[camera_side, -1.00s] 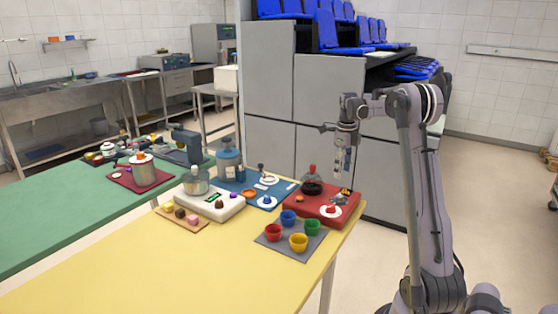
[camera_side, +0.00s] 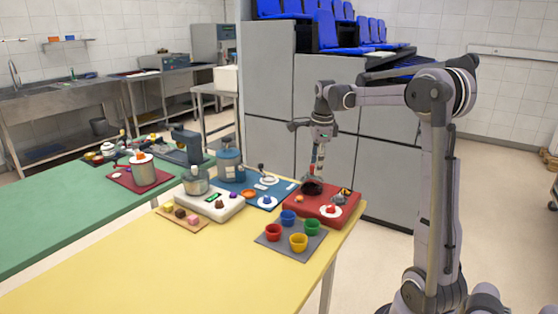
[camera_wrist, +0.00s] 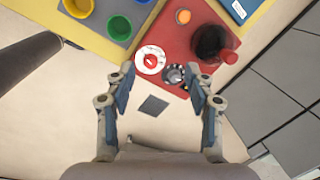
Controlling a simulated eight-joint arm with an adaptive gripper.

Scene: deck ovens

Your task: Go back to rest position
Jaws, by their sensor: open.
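My gripper (camera_side: 317,168) is above the back part of the red board (camera_side: 313,208), with its fingers pointing down. In the side view it overlaps a dark round pot (camera_side: 312,187), and I cannot tell the gap between them. In the wrist view my gripper (camera_wrist: 160,76) has its two fingers spread apart with nothing between the tips. The red board (camera_wrist: 185,43) shows beyond the tips, with a white dial with a red knob (camera_wrist: 150,60) and a dark round piece (camera_wrist: 174,74). My arm is bent, its upper link raised to the right.
Red, blue, yellow and green cups stand on a grey mat (camera_side: 268,243) on the yellow table (camera_side: 190,270). Grey cabinets (camera_side: 268,150) rise behind. Open floor lies right of the table.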

